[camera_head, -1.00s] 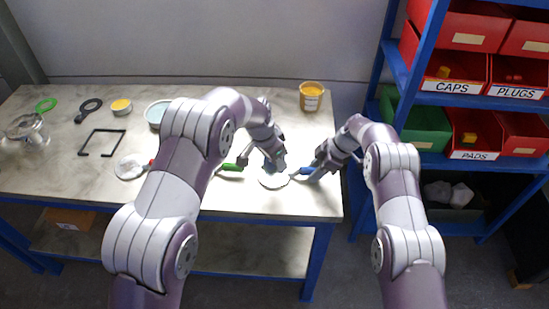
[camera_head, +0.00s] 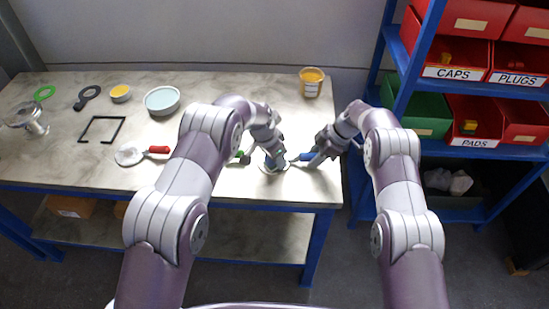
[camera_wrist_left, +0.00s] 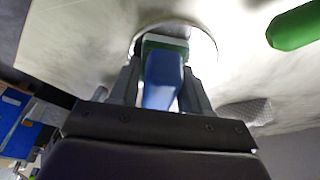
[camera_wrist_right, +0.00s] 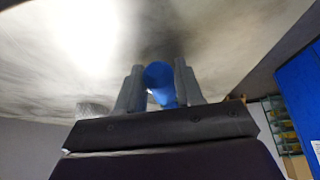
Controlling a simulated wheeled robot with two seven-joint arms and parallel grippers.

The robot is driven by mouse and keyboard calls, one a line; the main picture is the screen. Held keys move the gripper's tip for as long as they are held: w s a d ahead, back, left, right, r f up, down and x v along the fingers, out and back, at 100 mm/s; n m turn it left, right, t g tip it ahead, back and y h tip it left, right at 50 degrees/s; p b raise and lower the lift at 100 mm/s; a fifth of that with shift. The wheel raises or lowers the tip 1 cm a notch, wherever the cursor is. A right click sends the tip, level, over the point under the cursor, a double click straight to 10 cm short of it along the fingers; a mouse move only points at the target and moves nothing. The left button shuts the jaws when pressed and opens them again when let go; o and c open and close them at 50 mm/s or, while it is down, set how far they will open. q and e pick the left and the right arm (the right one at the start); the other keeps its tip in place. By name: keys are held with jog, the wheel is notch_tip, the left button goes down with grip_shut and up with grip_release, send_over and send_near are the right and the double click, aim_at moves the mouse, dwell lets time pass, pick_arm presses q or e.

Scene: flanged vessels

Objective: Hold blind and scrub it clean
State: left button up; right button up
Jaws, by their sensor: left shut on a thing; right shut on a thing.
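The blind (camera_head: 268,171) is a pale round disc with a blue handle (camera_head: 304,156), low over or on the right part of the table; I cannot tell if it touches. My right gripper (camera_head: 314,160) is shut on the handle, which also shows between its fingers in the right wrist view (camera_wrist_right: 161,85). My left gripper (camera_head: 274,157) is shut on a blue scrubber (camera_wrist_left: 160,85) with a green underside. In the left wrist view the scrubber is over the disc (camera_wrist_left: 207,48), seemingly against it, and hides much of its face.
A green handle (camera_head: 243,157) lies just left of the blind, partly behind my left arm. A red-handled disc (camera_head: 130,156), black frame (camera_head: 101,130), blue-grey bowl (camera_head: 161,100) and yellow tub (camera_head: 311,82) are on the table (camera_head: 235,85). A blue bin shelf (camera_head: 395,75) stands right.

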pick_arm(q)
jog(key=shift+w, duration=2.7)
jog(key=shift+s, duration=3.8)
jog(key=shift+a, duration=0.35)
jog(key=shift+w, duration=3.8)
jog(key=shift+s, duration=3.8)
jog(key=shift+r, duration=4.1)
pick_arm(e)
jog(key=o, duration=1)
